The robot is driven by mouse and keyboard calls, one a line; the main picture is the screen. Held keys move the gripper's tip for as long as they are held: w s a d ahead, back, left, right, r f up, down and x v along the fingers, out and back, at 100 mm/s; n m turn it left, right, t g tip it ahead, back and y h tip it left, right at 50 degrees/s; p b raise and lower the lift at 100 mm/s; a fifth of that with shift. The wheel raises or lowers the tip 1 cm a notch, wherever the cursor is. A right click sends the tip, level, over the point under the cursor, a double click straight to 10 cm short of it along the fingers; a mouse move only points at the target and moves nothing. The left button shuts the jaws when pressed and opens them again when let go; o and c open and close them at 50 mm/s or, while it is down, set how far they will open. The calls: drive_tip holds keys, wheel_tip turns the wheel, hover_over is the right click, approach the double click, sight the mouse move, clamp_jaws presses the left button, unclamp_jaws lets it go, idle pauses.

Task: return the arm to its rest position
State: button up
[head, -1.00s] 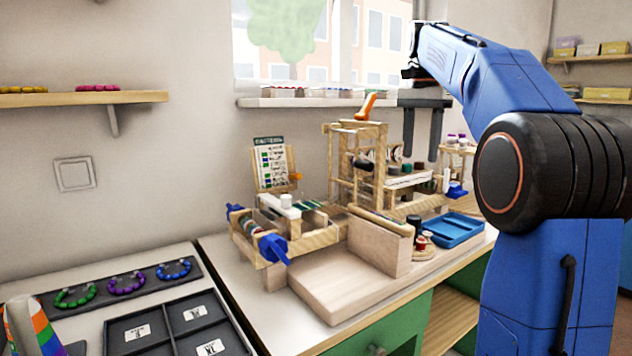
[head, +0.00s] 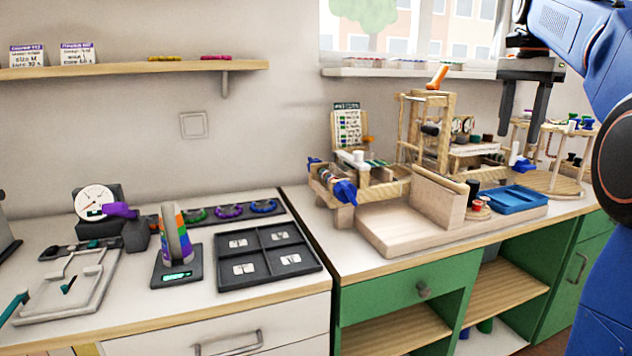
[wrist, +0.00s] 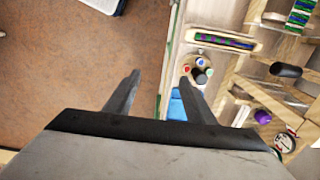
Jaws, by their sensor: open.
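My gripper (head: 537,112) is at the upper right of the head view, raised above the right part of the worktop. Its two dark fingers point down, stand apart and hold nothing. My blue arm reaches in from the right edge. In the wrist view my gripper (wrist: 157,97) is also open and empty. Below it there show the brown floor (wrist: 70,70) on the left and the bench edge with small items on the right. The lower part of the wrist view is hidden by the gripper body.
A wooden loom-like frame (head: 428,135), a blue tray (head: 513,200) and a round wooden stand (head: 553,184) are on the right worktop. A black four-part tray (head: 268,254), a striped cone (head: 174,238) and a dial gauge (head: 95,203) are on the left counter. A wall shelf (head: 140,69) hangs above.

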drive_tip(key=s+a+f+n+t, duration=0.3)
drive_tip(key=s+a+f+n, duration=0.65)
drive_tip(key=s+f, duration=0.6)
drive_tip(key=s+a+f+n+t, duration=0.1)
drive_tip(key=s+a+f+n, duration=0.1)
drive_tip(key=s+f, duration=0.5)
drive_tip(key=s+a+f+n, duration=0.2)
drive_tip(key=s+a+f, duration=0.3)
drive_tip(key=f, duration=0.8)
drive_tip(key=s, duration=0.3)
drive_tip(key=shift+f+t, duration=0.35)
drive_tip(key=shift+t, duration=0.05)
drive_tip(key=shift+n, duration=0.25)
